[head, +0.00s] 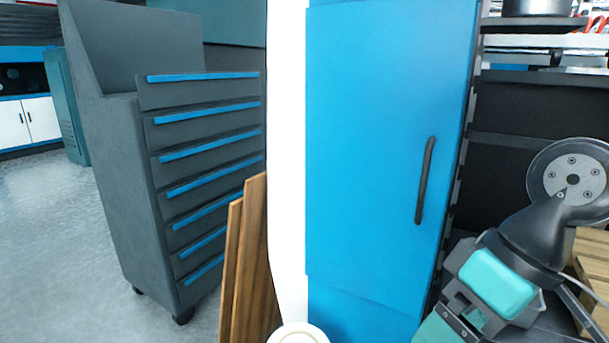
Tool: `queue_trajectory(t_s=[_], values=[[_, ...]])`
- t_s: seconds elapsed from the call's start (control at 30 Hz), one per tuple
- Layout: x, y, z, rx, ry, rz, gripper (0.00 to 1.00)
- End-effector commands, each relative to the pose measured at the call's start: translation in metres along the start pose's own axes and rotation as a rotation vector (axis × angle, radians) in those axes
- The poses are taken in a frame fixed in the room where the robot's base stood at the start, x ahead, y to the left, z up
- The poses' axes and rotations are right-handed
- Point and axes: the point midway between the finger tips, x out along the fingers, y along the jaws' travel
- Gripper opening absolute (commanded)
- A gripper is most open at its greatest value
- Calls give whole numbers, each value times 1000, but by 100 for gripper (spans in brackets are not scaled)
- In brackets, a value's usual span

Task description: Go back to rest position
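My gripper (492,292) is at the lower right of the head view, at the end of my dark grey arm. It has grey brackets and teal parts, and the picture's lower edge cuts it off. It is in front of the blue cabinet's right side and the wooden slatted thing at the right edge. I cannot make out the fingertips or whether anything is between them. No laminating roll can be made out.
A tall blue cabinet (385,140) with a black handle stands shut ahead. A dark grey drawer cabinet (125,190) on casters stands left, with brown boards (248,265) beside it. Dark shelving (510,120) and slatted wood (595,265) are at right. Grey floor (50,250) is clear at left.

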Motion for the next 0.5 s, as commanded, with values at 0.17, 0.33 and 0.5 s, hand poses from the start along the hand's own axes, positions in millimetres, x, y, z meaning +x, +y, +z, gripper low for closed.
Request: queue_trajectory(t_s=[0.17, 0.33, 0.5], values=[[4, -37, 31, -23, -64, 15, 96], [-36, -47, 17, -11, -62, 15, 96], [-72, -59, 7, -12, -61, 15, 96]])
